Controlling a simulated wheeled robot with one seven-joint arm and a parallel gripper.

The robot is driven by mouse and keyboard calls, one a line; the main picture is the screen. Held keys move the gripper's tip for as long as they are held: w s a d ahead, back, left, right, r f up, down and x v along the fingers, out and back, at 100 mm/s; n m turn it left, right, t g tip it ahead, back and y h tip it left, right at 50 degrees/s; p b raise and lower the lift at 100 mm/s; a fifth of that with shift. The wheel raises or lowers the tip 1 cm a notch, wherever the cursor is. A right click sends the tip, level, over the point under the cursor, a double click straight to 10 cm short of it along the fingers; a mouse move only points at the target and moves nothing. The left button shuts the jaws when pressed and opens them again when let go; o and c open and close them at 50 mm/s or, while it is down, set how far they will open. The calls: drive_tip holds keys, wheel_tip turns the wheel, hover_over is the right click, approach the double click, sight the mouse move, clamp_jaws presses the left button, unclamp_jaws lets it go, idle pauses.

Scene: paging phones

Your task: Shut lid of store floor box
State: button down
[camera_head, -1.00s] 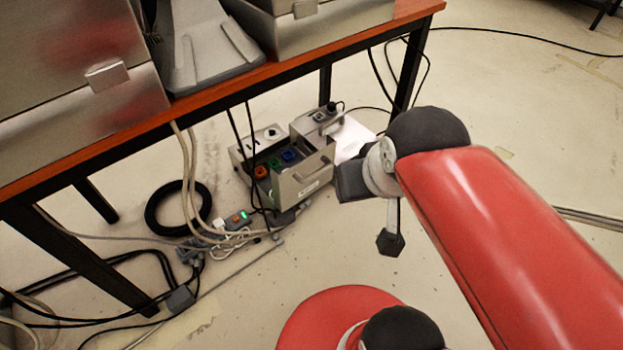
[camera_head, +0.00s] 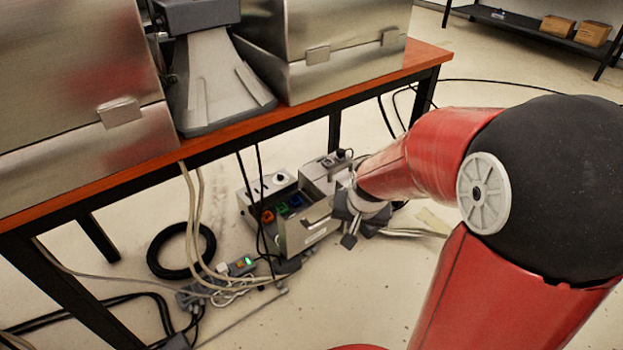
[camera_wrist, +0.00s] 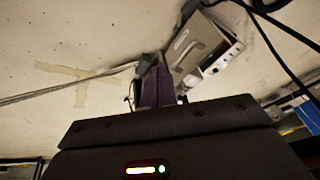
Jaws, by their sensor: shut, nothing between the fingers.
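The grey floor box (camera_head: 288,206) stands open on the floor beneath the table, with orange, green and blue sockets showing inside. A grey panel with a handle (camera_head: 310,228), seemingly its lid, stands raised at the box's front right side. My gripper (camera_head: 341,205) is just right of this panel, low near the floor; whether it touches the panel I cannot tell. In the wrist view its shut, empty fingers (camera_wrist: 155,88) point toward the box (camera_wrist: 198,45), which lies just beyond and to the right of the tips. My forearm hides part of the box's right surroundings.
The table (camera_head: 300,112) with metal cases (camera_head: 330,75) overhangs the box. Cables (camera_head: 200,225), a black coil (camera_head: 160,262) and a power strip (camera_head: 238,266) lie left of the box. A table leg (camera_head: 425,92) stands behind my arm. Floor in front is mostly clear.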

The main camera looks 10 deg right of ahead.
drive_tip(key=w+f+m+y+b, duration=0.1)
drive_tip(key=w+f+m+y, duration=0.15)
drive_tip(key=w+f, duration=0.45)
drive_tip(key=m+t+y+b, duration=0.2)
drive_tip(key=m+t+b, duration=0.15)
drive_tip(key=m, duration=0.25)
approach(316, 207)
drive_tip(key=shift+t, duration=0.45)
drive_tip(key=f, duration=0.1)
drive_tip(key=w+a+f, duration=0.1)
drive_tip(key=f, duration=0.1)
drive_tip(key=w+f, duration=0.1)
drive_tip(key=shift+a+f, duration=0.25)
drive_tip(key=shift+f, duration=0.05)
drive_tip(key=shift+w+a, duration=0.25)
drive_tip(key=shift+w, duration=0.35)
drive_tip(key=shift+w, duration=0.1)
